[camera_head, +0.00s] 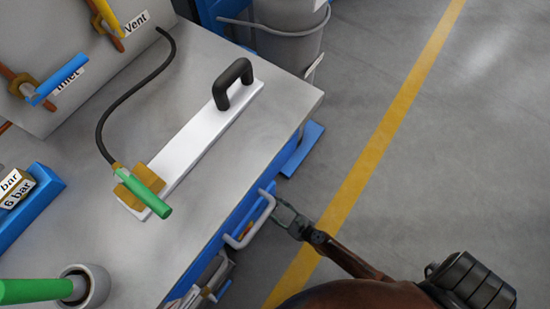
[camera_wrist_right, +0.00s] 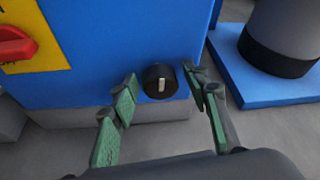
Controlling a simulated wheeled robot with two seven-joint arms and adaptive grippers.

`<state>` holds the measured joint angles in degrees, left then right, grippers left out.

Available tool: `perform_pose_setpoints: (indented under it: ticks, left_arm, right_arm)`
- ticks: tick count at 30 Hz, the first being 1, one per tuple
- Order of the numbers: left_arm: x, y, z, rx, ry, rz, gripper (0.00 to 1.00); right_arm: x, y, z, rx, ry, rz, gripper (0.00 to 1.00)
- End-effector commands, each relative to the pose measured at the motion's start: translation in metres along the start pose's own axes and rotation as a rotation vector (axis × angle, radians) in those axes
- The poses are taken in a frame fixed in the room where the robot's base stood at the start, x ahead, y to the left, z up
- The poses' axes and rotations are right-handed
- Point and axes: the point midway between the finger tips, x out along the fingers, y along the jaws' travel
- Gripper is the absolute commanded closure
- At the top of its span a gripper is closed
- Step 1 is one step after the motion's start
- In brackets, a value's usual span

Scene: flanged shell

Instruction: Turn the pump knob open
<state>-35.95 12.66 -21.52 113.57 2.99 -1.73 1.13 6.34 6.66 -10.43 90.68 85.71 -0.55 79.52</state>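In the right wrist view, a round black knob (camera_wrist_right: 160,82) with a white, nearly upright mark sits low on the front of a blue box (camera_wrist_right: 125,40). I take it for the pump knob. My right gripper (camera_wrist_right: 163,90) is open, its green-padded fingers to the left and right of the knob. Whether they touch it I cannot tell. In the head view my right gripper (camera_head: 285,214) is beside the bench's front edge, near a grey handle (camera_head: 250,222); the knob is not seen there. My left gripper is not in view.
A red rotary switch (camera_wrist_right: 14,46) on a yellow plate is left of the knob. A grey cylinder on a blue base (camera_wrist_right: 262,88) stands to the right. The bench (camera_head: 130,255) holds a white bar with black handle (camera_head: 200,133) and a green-handled valve (camera_head: 145,195).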

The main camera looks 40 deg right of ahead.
Motion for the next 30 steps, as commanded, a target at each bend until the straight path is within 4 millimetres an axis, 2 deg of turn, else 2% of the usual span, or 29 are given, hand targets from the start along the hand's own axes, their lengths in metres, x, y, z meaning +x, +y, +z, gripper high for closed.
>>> perform_pose_setpoints:
  ticks: [2,16,23,30]
  left_arm:
    - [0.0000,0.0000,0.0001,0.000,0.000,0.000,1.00]
    - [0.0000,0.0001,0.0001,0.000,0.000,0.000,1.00]
    - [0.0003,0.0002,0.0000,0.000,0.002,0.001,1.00]
    - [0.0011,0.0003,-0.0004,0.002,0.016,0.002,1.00]
  right_arm:
    - [-0.0001,0.0000,0.0000,0.000,0.000,0.000,0.64]
    - [-0.0003,0.0002,0.0000,0.000,0.000,0.000,0.97]
    - [-0.0004,-0.0001,-0.0005,-0.018,0.000,-0.006,0.97]
    - [-0.0004,0.0014,-0.0011,-0.111,0.001,-0.044,0.97]
